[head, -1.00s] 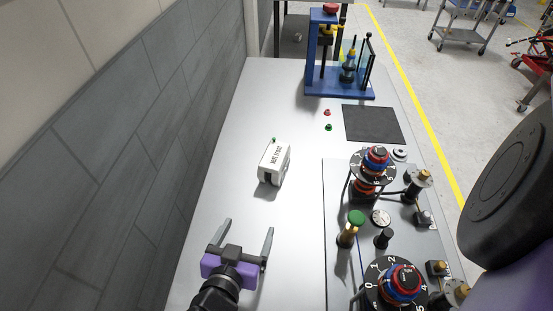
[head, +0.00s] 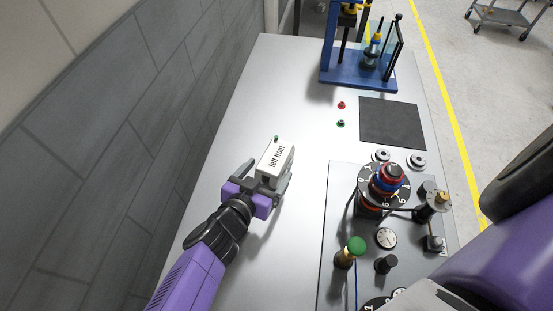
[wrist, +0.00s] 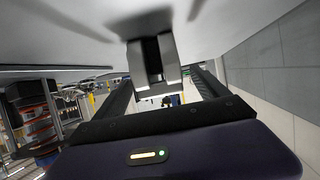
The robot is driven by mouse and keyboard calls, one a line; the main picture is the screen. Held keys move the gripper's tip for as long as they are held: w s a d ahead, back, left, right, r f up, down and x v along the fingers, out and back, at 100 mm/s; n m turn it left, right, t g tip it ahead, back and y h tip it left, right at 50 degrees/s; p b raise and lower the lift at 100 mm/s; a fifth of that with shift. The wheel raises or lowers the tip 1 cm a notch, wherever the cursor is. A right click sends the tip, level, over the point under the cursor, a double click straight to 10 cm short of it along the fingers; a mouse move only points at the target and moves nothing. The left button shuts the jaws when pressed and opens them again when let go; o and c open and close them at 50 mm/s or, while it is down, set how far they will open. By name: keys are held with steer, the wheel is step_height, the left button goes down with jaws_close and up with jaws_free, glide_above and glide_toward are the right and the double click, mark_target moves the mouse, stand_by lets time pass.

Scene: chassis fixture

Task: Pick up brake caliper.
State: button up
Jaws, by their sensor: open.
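The brake caliper is a white block (head: 276,158) labelled "left front" with a small green tip at its far end. It sits on the light table, left of the middle in the head view. My gripper (head: 268,177) is open at the caliper's near end, with one finger on each side of it. In the wrist view the caliper (wrist: 152,62) shows as a dark and grey block between the two spread fingers (wrist: 160,82). I cannot tell whether either finger touches it.
A grey fixture plate (head: 336,215) with dials and posts lies to the right. A blue press stand (head: 350,78) and a dark mat (head: 392,122) are at the back. Small red (head: 341,105) and green (head: 341,124) buttons lie nearby. A grey wall (head: 130,130) runs along the left.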

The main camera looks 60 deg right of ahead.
steer(key=p+x, duration=0.1)
steer(key=x, duration=0.3)
steer(key=shift+d, duration=0.25)
steer(key=shift+d+f, duration=0.2)
steer(key=shift+d, duration=0.2)
jaws_close()
steer(key=shift+r, duration=0.15)
